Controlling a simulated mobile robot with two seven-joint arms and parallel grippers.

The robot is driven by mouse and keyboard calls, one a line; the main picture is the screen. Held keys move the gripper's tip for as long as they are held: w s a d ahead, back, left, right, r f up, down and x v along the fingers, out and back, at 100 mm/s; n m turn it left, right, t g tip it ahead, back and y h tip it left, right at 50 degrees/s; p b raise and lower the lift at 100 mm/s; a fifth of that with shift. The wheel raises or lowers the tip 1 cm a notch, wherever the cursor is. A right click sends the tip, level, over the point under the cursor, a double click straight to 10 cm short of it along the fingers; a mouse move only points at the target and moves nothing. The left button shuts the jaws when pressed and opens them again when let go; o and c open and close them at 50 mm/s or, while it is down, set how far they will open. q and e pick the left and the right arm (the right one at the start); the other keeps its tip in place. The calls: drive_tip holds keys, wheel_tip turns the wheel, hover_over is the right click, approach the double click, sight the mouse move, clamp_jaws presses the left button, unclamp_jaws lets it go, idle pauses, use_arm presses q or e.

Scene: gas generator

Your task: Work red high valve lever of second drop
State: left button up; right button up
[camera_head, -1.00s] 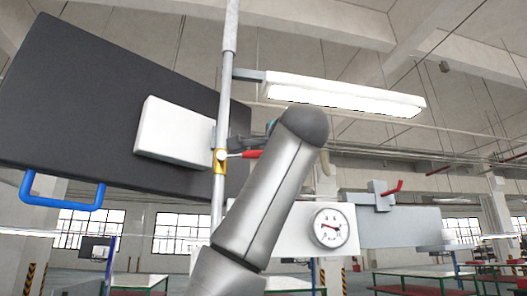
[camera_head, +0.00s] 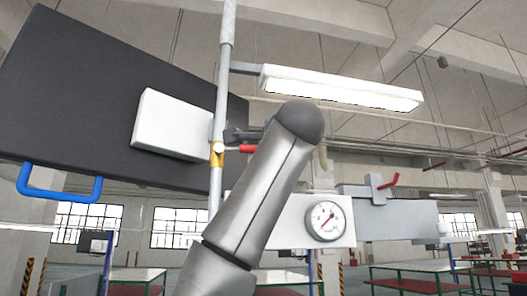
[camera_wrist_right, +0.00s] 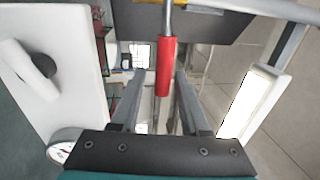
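A red valve lever (camera_head: 248,149) sticks out to the right from a brass valve (camera_head: 217,154) on a vertical grey pipe (camera_head: 223,95). In the right wrist view the red lever (camera_wrist_right: 166,67) hangs down from the top, on a grey stem. The two dark fingers of my right gripper (camera_wrist_right: 158,85) stand apart on either side of its lower end, with gaps showing on both sides. In the head view my right arm hides most of this gripper; dark finger parts (camera_head: 240,135) show just above the lever. My left gripper is not in view.
A white box (camera_head: 170,125) and a large dark panel with a blue handle (camera_head: 60,190) are left of the pipe. A lamp (camera_head: 340,88) hangs at upper right. A round gauge (camera_head: 326,221) and another red lever (camera_head: 395,180) are at right.

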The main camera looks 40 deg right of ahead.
drive_tip(key=shift+o, duration=0.3)
drive_tip(key=shift+s, duration=0.1)
drive_tip(key=shift+s+a, duration=0.2)
drive_tip(key=shift+s, duration=0.05)
drive_tip(key=b+v, duration=0.4)
drive_tip(key=v, duration=1)
drive_tip(key=shift+s+b, duration=0.2)
drive_tip(key=shift+b, duration=0.15)
